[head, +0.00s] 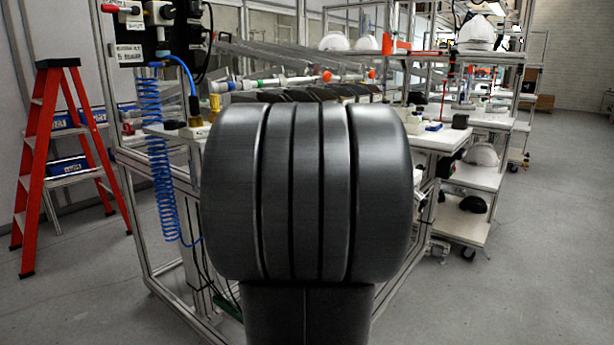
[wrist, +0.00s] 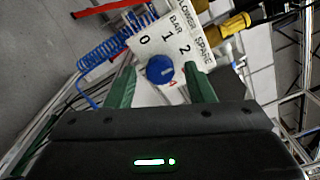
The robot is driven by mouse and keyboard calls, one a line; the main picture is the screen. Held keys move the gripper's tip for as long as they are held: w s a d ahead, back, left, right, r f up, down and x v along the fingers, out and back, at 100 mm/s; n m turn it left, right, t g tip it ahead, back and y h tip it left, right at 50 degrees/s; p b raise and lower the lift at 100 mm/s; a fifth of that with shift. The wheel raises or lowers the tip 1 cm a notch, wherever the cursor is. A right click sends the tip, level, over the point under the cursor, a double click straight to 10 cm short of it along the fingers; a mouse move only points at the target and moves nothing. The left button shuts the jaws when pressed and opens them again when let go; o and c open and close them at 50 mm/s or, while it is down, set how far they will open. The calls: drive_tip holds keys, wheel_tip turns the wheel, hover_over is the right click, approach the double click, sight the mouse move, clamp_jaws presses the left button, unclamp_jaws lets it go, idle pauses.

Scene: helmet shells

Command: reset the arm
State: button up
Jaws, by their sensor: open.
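My gripper (wrist: 161,88) shows in the wrist view as two green fingers, spread apart and open. Nothing is between the fingertips that I can see them touching.
A metal frame workstation (head: 150,240) with a blue coiled hose (head: 152,150) stands at the left. A red stepladder (head: 32,160) is at far left. White helmet shells (head: 476,30) sit on shelves at right. The grey floor (head: 520,275) at lower right is clear.

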drive_tip(key=v, duration=1.4)
drive_tip(key=w+a+m+p, duration=0.8)
drive_tip(key=a+m+p, duration=0.3)
drive_tip(key=p, duration=0.7)
drive_tip(key=shift+w+m, duration=0.3)
drive_tip(key=shift+m, duration=0.7)
drive_tip(key=shift+s+a, duration=0.1)
